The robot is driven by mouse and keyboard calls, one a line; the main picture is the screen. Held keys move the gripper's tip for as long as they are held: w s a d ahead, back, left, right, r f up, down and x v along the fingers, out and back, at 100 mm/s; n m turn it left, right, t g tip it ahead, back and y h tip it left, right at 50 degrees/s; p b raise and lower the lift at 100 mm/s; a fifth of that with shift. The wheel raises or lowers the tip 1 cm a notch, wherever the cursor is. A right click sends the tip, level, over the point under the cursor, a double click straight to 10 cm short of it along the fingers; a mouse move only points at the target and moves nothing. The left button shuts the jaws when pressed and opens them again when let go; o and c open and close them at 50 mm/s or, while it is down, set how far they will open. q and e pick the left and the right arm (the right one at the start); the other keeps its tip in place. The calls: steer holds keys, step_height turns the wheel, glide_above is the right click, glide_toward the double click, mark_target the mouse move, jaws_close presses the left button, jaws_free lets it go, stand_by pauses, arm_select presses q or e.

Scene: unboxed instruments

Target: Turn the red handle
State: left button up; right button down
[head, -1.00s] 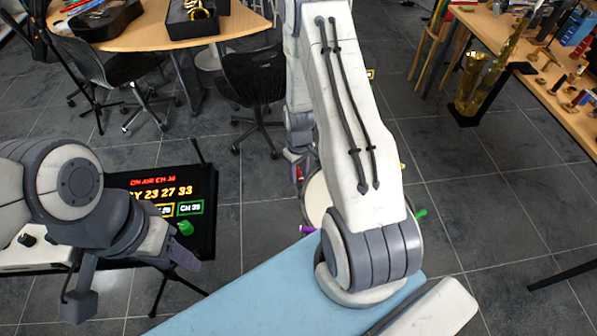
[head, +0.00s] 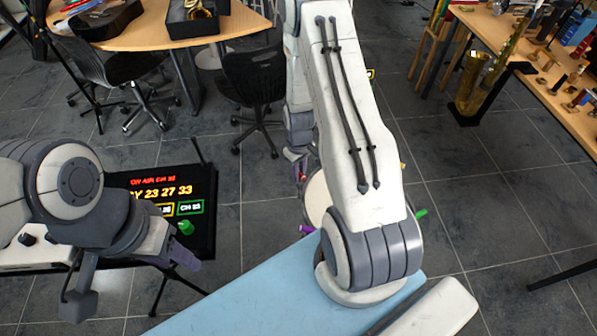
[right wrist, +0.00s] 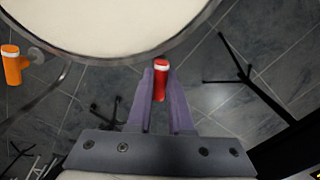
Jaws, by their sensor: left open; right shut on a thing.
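The red handle (right wrist: 159,82) stands out from the rim of a round pale-topped thing (right wrist: 110,25) in the right wrist view. My right gripper (right wrist: 161,78) has its two purple fingers on either side of the handle and is shut on it. In the head view, my right gripper (head: 298,160) shows small beside my right arm. The round thing (head: 316,198) is partly hidden behind that arm. My left gripper (head: 180,258) is open and apart from the round thing, at the lower left.
An orange handle (right wrist: 12,65) sits at the left in the right wrist view. A purple handle (head: 307,229) and a green handle (head: 421,213) show around the round thing. A lit display (head: 165,200) stands near my left gripper. A black chair (head: 253,85) is behind.

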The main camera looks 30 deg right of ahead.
stand_by(0.7)
steer(key=c, duration=0.9)
jaws_free()
steer(key=shift+r, duration=0.1)
step_height(320, 180, up, 10)
steer(key=shift+r+b, duration=0.15)
steer(key=shift+b, duration=0.3)
